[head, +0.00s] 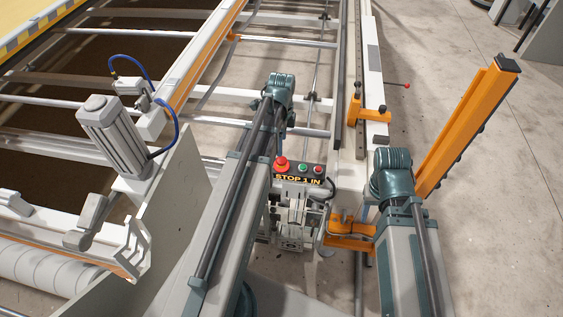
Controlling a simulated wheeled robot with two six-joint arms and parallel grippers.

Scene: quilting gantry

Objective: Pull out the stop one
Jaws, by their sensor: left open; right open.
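A small dark panel (299,179) with yellow lettering "STOP 1 IN" is in the middle of the head view, with a red mushroom button (281,164) at its left. An orange stop block (371,115) sits on the white side rail beyond it. A thin rod with a red knob (407,86) lies to its right; whether it joins the block is unclear. My two arms rise from below, left of the panel and to its right. I cannot make out either gripper's fingers. Nothing is visibly held.
An orange post (468,125) stands right of my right arm. An orange bracket (350,240) is low between my arms, beside a grey mechanism (291,222) under the panel. A grey motor (113,135) with a blue hose stands at left. Concrete floor is open at right.

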